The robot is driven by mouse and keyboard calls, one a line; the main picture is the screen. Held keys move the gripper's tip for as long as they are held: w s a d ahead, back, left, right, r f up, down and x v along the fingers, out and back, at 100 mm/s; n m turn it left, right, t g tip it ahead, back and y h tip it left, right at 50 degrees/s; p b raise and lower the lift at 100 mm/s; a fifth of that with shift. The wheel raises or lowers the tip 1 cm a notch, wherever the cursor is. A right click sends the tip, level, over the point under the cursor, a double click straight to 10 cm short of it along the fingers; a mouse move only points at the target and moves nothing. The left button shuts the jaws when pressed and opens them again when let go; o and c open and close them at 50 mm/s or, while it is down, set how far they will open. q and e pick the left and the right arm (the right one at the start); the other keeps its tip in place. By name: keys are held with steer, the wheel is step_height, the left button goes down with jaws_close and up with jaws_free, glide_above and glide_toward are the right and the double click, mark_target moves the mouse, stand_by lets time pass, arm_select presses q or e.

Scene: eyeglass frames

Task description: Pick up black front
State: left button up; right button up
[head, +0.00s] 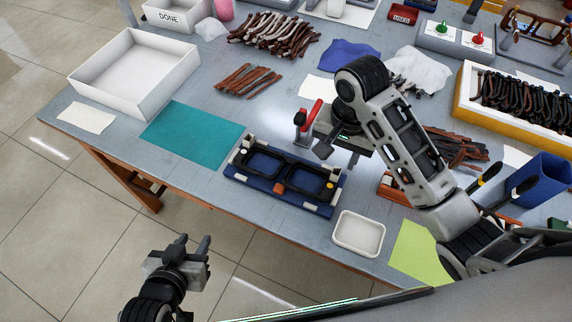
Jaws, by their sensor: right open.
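A black eyeglass front (287,177) lies flat in a blue fixture (312,207) near the table's front edge. An orange clamp sits at the fixture's front side. More black fronts appear piled in a yellow-edged white bin (464,92) at the right. My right gripper (340,152) is open above the table, just behind and right of the fixture, and I see nothing held in it. My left gripper (195,244) is open and empty, off the table's front edge over the floor.
A red-handled clamp (310,114) stands behind the fixture, close to my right gripper. A white tray (359,233) lies to its right and a teal mat (192,135) to its left. Bundles of brown temples (247,80) lie behind. An empty white box (134,76) stands at the left.

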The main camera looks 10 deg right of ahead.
mark_target(337, 168)
steer(key=shift+s+d+f, duration=0.1)
steer(key=shift+f, duration=0.25)
steer(key=f, duration=0.5)
steer(key=shift+w+d, duration=0.2)
steer(key=shift+w, duration=0.05)
steer(key=shift+c, duration=0.3)
jaws_close()
